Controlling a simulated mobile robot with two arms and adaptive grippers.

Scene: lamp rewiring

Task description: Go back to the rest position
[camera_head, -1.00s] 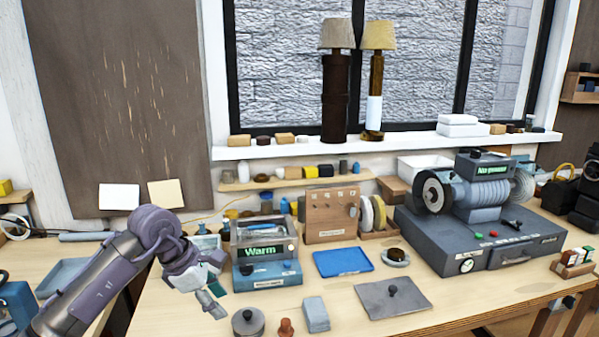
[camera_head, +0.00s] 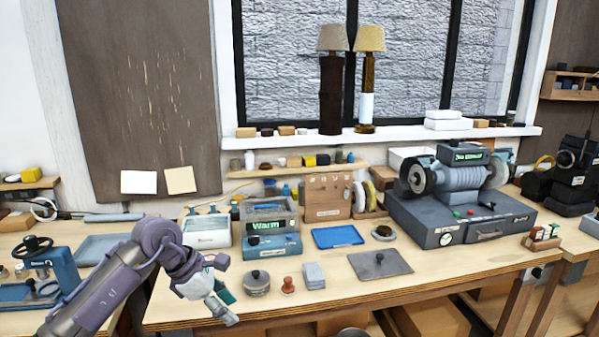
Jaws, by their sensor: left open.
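My left gripper (camera_head: 222,303) hangs at the front left edge of the workbench (camera_head: 330,292), with its arm coming in from the lower left. It is open, and nothing shows between its fingers. It is apart from the round grey lidded pot (camera_head: 257,283) to its right. My right gripper is not in view.
On the bench are a red-brown stamp (camera_head: 288,285), a grey block (camera_head: 314,275), a grey plate with a knob (camera_head: 380,264), a blue tray (camera_head: 338,236), a box reading "Warm" (camera_head: 271,240) and a grinder (camera_head: 460,190). Two lamps (camera_head: 331,95) (camera_head: 366,90) stand on the sill.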

